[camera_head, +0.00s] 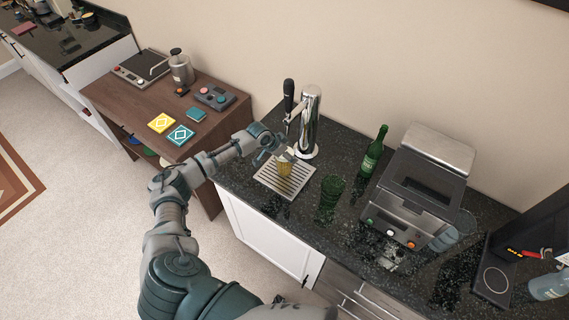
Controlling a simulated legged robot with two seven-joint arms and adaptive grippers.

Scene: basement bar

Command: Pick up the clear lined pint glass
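A glass with an amber tint (285,168) stands on the metal drip tray (270,178) under the beer tap (309,120). It looks like the clear pint glass, but its lines are too small to make out. My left gripper (284,155) comes in from the left and is at the glass's upper part, hiding its rim. Whether the fingers touch or close on the glass cannot be told. A green ribbed glass (332,187) stands on the counter to the right of the tray. My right gripper is not in view.
A green bottle (373,152) and a grey machine with buttons (416,195) stand on the dark counter to the right. A tall black tap handle (289,98) rises behind my gripper. A wooden table (130,100) with coasters stands at the left.

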